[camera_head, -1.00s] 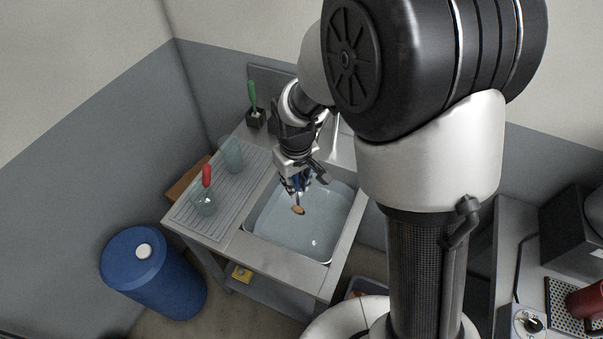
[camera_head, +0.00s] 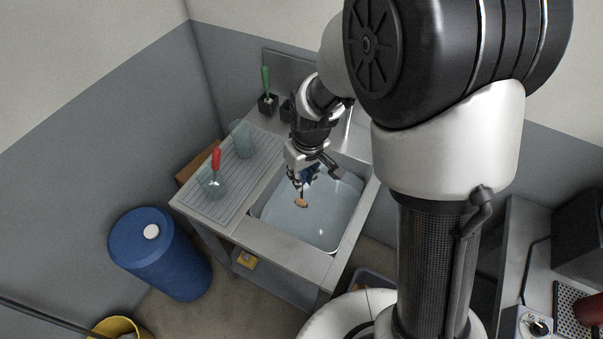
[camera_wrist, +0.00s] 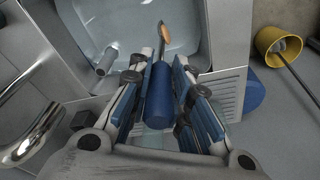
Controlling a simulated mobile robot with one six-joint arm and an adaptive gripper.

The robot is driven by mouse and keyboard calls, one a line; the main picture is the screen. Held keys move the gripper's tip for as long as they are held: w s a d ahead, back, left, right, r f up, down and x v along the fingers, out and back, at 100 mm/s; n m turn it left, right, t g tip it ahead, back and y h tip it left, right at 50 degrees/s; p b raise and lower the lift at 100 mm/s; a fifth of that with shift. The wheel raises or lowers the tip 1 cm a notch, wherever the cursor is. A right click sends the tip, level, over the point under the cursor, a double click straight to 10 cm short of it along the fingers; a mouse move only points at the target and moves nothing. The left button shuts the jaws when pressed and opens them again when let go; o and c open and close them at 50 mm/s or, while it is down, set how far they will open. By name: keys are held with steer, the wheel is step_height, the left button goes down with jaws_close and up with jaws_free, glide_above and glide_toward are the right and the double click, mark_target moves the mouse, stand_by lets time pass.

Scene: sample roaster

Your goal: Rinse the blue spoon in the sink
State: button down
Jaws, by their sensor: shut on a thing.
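My gripper (camera_head: 302,180) is shut on the blue spoon, with its jaws on either side of the blue handle (camera_wrist: 158,95). The spoon's orange-brown bowl (camera_wrist: 164,36) points out past the fingertips in the wrist view and hangs downward in the head view (camera_head: 301,203). The spoon is over the basin of the sink (camera_head: 325,230), near its left side in the head view. I cannot tell whether the bowl touches water. A curved chrome tap (camera_wrist: 28,125) shows at the left of the wrist view; no stream is visible.
Left of the basin is a ribbed drainboard (camera_head: 240,195) with a glass beaker (camera_head: 211,182) holding a red-handled tool, and another beaker (camera_head: 242,138). A green-handled brush (camera_head: 266,80) stands behind. A blue barrel (camera_head: 165,262) and a yellow bucket (camera_head: 105,325) stand on the floor.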

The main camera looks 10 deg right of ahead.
mark_target(302, 206)
steer(key=shift+f+b, duration=5.85)
steer(key=shift+f, duration=1.8)
steer(key=shift+r, duration=0.1)
steer(key=shift+r+p, duration=5.2)
steer(key=shift+r, duration=1.75)
